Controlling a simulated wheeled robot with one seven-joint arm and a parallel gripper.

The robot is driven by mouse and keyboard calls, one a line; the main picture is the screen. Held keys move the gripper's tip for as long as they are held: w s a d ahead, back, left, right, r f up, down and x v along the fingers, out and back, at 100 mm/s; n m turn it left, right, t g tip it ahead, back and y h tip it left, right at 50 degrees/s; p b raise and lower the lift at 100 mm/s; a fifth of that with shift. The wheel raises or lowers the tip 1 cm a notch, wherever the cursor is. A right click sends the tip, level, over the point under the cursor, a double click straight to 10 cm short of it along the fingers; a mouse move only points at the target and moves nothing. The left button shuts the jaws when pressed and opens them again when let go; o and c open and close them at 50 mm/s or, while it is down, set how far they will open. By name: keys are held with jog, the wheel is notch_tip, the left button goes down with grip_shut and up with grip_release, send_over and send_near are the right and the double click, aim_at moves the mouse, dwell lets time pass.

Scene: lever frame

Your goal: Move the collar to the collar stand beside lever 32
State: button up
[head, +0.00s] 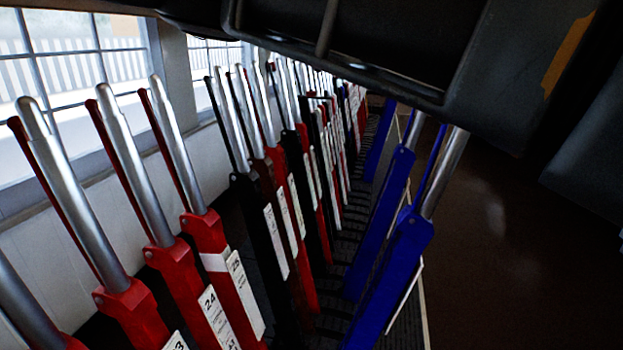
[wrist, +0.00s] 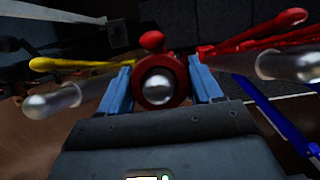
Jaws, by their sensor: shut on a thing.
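The red collar (wrist: 170,70) is a thick ring in the middle of the wrist view. My gripper (wrist: 160,78) is shut on it, with one blue finger at each side. The rounded silver end of a lever handle (wrist: 158,88) shows inside the ring, so the collar appears to be around that handle. A small red knob (wrist: 152,41) shows just beyond the collar. I cannot make out lever 32 or its collar stand. In the head view, dark parts of my own arm cover the top and right, and the gripper and collar are hidden.
In the wrist view, silver handles flank the gripper closely, one at left (wrist: 52,100) with a yellow rod and one at right (wrist: 285,65) with red rods. The head view shows a long row of levers, including red lever 24 (head: 180,280) and blue levers (head: 395,270). Open floor (head: 500,240) lies right.

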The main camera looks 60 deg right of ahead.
jog(key=shift+w+a+r+p, duration=0.1)
jog(key=shift+w+r+p, duration=0.15)
jog(key=shift+r+p, duration=0.8)
jog(key=shift+w+a+r+p, duration=0.15)
jog(key=shift+r+p, duration=0.35)
jog(key=shift+r, duration=1.05)
jog(key=shift+w+r+p, duration=0.3)
jog(key=shift+r+p, duration=0.5)
jog(key=shift+r, duration=0.5)
